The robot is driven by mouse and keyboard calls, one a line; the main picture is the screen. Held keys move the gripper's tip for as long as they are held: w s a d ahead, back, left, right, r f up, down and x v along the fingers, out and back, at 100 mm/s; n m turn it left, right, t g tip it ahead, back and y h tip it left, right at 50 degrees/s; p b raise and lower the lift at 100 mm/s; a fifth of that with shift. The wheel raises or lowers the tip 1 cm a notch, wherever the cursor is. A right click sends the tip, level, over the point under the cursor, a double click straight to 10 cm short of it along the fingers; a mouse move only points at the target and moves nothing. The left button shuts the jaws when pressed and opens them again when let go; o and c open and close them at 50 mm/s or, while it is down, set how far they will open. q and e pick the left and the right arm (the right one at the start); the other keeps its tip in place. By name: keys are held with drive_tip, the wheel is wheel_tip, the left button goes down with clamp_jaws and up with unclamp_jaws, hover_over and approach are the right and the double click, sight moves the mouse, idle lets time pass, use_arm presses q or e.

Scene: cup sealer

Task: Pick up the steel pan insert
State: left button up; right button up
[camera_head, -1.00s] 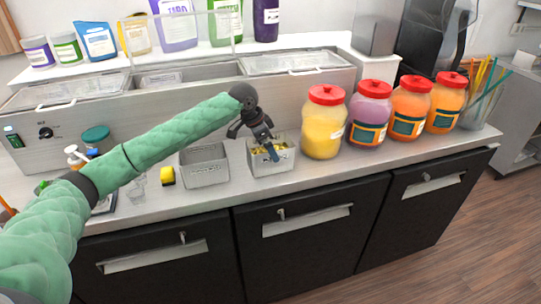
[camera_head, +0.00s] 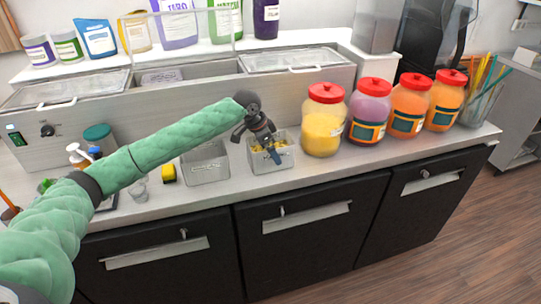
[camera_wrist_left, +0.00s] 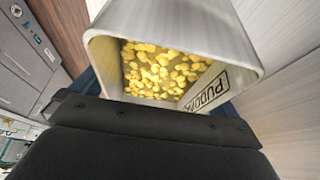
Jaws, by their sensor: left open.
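A steel pan insert (camera_head: 287,162) holding yellow pieces stands on the counter left of the jars. Its rim, label and yellow contents also fill the upper middle of the left wrist view (camera_wrist_left: 222,42). My left gripper (camera_head: 273,155) is open at this pan, its blue-tipped fingers pointing down and covering part of it in the head view. In the left wrist view, bits of blue finger show at both sides of the pan; contact cannot be told. A second, empty-looking steel pan (camera_head: 207,174) stands to its left. My right gripper is out of view.
Red-lidded jars (camera_head: 323,125) stand close on the right. A yellow-and-black block (camera_head: 168,174) and a small clear cup (camera_head: 139,190) are left of the empty pan. The steel counter unit (camera_head: 180,110) rises behind. A narrow counter strip in front is clear.

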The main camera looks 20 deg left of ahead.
use_arm(q)
drive_tip(key=shift+f, duration=0.15)
idle(0.3)
drive_tip(key=shift+c, duration=0.2)
drive_tip(key=c, duration=1.3)
